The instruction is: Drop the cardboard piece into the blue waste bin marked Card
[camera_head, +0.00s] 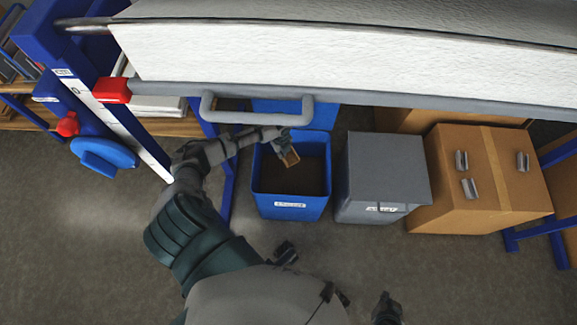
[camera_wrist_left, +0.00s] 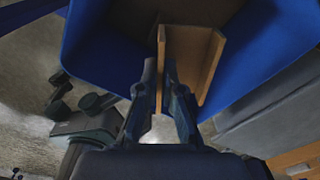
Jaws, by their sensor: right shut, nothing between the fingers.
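The cardboard piece (camera_head: 291,158) is a small brown folded piece. My left gripper (camera_head: 281,143) is shut on it and holds it over the opening of the blue waste bin (camera_head: 290,207). In the left wrist view, the cardboard piece (camera_wrist_left: 205,60) has one upright wall pinched between the fingers (camera_wrist_left: 165,95), and the blue bin (camera_wrist_left: 265,50) lies behind it. The bin's front has a white label, too small to read. The bottom inside the bin looks brown. My right gripper (camera_head: 386,303) is shut and empty, low in the head view, away from the bin.
A grey bin (camera_head: 385,175) with a closed top stands right of the blue bin, then a large cardboard box (camera_head: 480,205). A white panel with a grey rail and handle (camera_head: 255,117) runs above the bins. A blue frame (camera_head: 118,120) stands left. Open floor lies in front.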

